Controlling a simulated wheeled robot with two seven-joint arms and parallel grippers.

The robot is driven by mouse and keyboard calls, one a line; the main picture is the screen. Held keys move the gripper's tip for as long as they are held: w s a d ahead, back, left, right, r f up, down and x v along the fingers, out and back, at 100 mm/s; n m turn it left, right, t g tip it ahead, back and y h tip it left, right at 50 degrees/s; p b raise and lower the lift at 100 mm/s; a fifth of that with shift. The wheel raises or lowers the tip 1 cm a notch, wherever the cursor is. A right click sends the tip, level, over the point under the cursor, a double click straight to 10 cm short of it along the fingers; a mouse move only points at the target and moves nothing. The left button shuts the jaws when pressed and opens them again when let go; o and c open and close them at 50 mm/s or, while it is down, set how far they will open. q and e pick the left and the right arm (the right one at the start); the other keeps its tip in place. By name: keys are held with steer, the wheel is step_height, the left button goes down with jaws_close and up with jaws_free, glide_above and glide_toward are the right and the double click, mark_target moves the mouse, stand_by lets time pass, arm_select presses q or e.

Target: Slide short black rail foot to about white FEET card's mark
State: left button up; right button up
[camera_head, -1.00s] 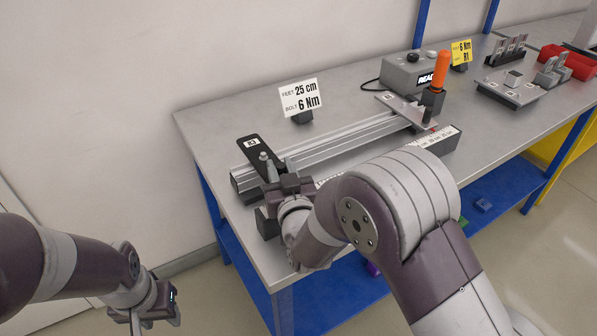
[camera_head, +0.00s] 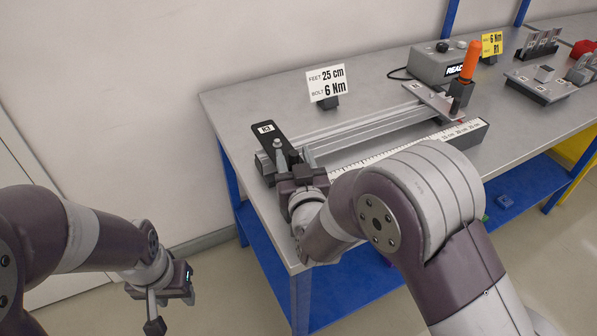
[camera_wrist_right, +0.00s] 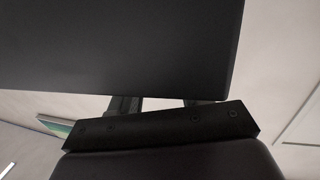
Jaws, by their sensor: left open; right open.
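The short black rail foot (camera_head: 269,136) bears a small white label and lies across the left end of the silver rail (camera_head: 365,132). A grey bolt-like post stands on its near part. The white FEET card (camera_head: 325,82) reads 25 cm and 6 Nm and stands behind the rail. My right gripper (camera_head: 296,172) is open at the foot's near end; its fingers are partly hidden, and I cannot tell whether they touch the foot. My left gripper (camera_head: 162,305) is open and empty, left of the table.
A white ruler strip (camera_head: 400,148) runs along a black bar in front of the rail. A plate with an orange-handled tool (camera_head: 470,62) sits at the rail's right end. A grey box (camera_head: 440,65) and a yellow card (camera_head: 491,44) stand behind. The table's left back is clear.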

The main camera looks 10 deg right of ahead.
steer(key=s+d, duration=0.1)
steer(key=s, duration=1.1)
